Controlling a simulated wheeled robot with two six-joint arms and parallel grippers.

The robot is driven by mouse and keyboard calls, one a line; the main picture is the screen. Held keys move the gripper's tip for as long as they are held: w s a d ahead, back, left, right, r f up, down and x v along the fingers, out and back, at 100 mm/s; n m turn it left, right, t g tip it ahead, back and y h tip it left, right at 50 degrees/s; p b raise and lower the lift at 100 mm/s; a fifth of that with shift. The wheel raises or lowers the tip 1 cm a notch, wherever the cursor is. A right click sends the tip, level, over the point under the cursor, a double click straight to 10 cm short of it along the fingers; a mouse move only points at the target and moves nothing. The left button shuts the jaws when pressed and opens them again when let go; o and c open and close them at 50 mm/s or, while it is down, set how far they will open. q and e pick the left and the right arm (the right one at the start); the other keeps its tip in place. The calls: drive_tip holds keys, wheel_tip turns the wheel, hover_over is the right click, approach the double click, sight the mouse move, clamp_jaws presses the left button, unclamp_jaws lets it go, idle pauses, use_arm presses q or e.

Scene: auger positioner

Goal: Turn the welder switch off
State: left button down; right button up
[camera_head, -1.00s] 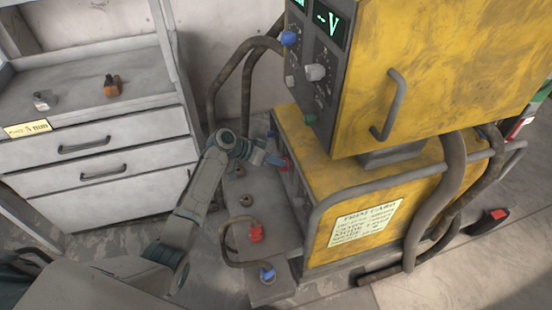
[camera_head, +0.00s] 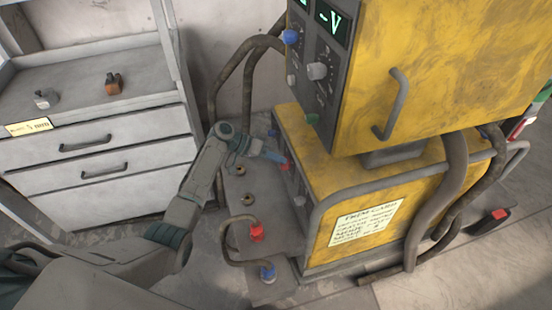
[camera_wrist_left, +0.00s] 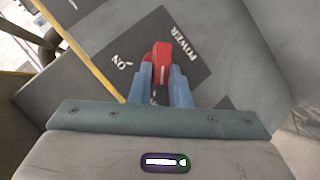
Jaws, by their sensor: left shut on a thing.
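The red power switch (camera_wrist_left: 161,62) shows in the left wrist view on a dark plate (camera_wrist_left: 185,40) marked POWER and ON. My left gripper (camera_wrist_left: 161,82) has its two blue fingers on either side of the switch, shut on it. In the head view my left gripper (camera_head: 276,157) reaches the front of the lower part of the yellow welder (camera_head: 370,190), and the red switch (camera_head: 287,163) shows just at its fingertips. The foot of the switch is partly hidden by the fingers. My right gripper is not in view.
The upper welder box (camera_head: 450,70) with knobs and a green display overhangs the lower part. A red plug (camera_head: 257,232) and a blue plug (camera_head: 267,274) with a hose stand below. A grey drawer cabinet (camera_head: 95,160) is at left.

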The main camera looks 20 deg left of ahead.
use_arm(q)
drive_tip(key=shift+s+d+f, duration=0.15)
drive_tip(key=shift+f, duration=0.1)
drive_tip(key=c, duration=1.4)
unclamp_jaws()
drive_tip(key=shift+o, duration=0.2)
drive_tip(key=shift+r, duration=0.15)
